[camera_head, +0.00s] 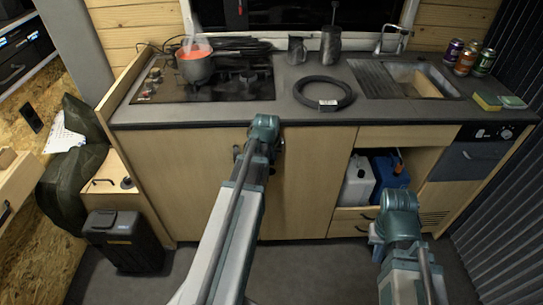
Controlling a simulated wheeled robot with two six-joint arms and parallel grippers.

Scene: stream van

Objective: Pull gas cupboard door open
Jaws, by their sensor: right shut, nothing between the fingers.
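The cupboard front under the worktop has plain light wood doors, one to the left (190,185) and one to the right (318,180) of my left arm. All of this front looks closed; I cannot tell which door is the gas cupboard's. A small dark handle (237,152) shows just left of my left wrist. My left arm reaches up to the front, its wrist just below the worktop edge; its fingers are hidden behind the arm. My right gripper (375,238) is low in front of the drawer under the open compartment, shut and empty, partly hidden by its wrist.
The open compartment holds a white canister (357,184) and a blue canister (388,172). A hob with a red-filled pot (195,66), a coiled black hose (322,93) and a sink (420,80) are above. A black bin (122,240) stands at left on the floor.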

